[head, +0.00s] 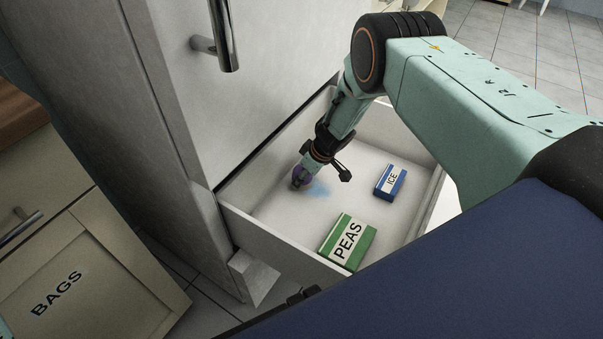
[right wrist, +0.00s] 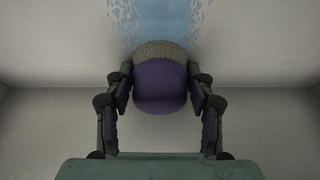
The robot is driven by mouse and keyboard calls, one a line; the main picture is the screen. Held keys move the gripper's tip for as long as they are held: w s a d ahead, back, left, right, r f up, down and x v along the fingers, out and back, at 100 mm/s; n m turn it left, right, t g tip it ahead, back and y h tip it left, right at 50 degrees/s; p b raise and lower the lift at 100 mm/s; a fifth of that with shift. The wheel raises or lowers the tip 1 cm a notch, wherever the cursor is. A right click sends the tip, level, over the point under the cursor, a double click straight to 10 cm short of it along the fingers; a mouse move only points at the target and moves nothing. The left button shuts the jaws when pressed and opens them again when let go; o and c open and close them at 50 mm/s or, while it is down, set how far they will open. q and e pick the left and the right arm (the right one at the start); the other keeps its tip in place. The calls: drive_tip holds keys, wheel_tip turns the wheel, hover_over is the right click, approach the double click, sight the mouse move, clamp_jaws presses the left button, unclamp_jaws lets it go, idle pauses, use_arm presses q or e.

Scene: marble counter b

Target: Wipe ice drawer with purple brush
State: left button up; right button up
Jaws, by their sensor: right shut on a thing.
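The ice drawer (head: 290,240) is pulled open, with a pale interior and raised walls. A blue smear (head: 318,189) lies on its floor; it also shows in the right wrist view (right wrist: 150,18). My right gripper (head: 303,172) reaches down into the drawer and is shut on the purple brush (head: 298,178). In the right wrist view both fingers clasp the brush (right wrist: 160,88) at its sides, and its grey-brown bristles are by the near edge of the smear. I cannot tell whether the bristles touch the floor. My left gripper cannot be made out.
A blue ICE box (head: 390,182) and a green PEAS box (head: 347,241) lie in the drawer to the right of the brush. A metal handle (head: 222,38) hangs above on the door. A BAGS cabinet (head: 75,270) stands at the left.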

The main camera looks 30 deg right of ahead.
sight(317, 189)
drive_tip(key=shift+s+d+r+p, duration=0.15)
drive_tip(key=shift+s+d+p, duration=0.4)
drive_tip(key=shift+s, duration=0.35)
drive_tip(key=shift+s+d+f+p, duration=0.1)
drive_tip(key=shift+s+d+p, duration=0.35)
drive_tip(key=shift+s, duration=0.45)
drive_tip(key=shift+s+d+f+p, duration=0.1)
drive_tip(key=shift+s+d+p, duration=0.1)
drive_tip(key=shift+s+d, duration=0.5)
drive_tip(key=shift+s+d+p, duration=0.4)
drive_tip(key=shift+s+p, duration=0.05)
drive_tip(key=shift+s, duration=0.4)
drive_tip(key=shift+s+d+p, duration=0.35)
drive_tip(key=shift+s+p, duration=0.05)
drive_tip(key=shift+s, duration=0.45)
drive_tip(key=shift+w+a+b, duration=0.45)
drive_tip(key=shift+w+b, duration=0.25)
drive_tip(key=shift+w, duration=0.1)
drive_tip(key=shift+w+a+r+b, duration=0.1)
drive_tip(key=shift+w+a+b, duration=0.35)
drive_tip(key=shift+w, duration=0.45)
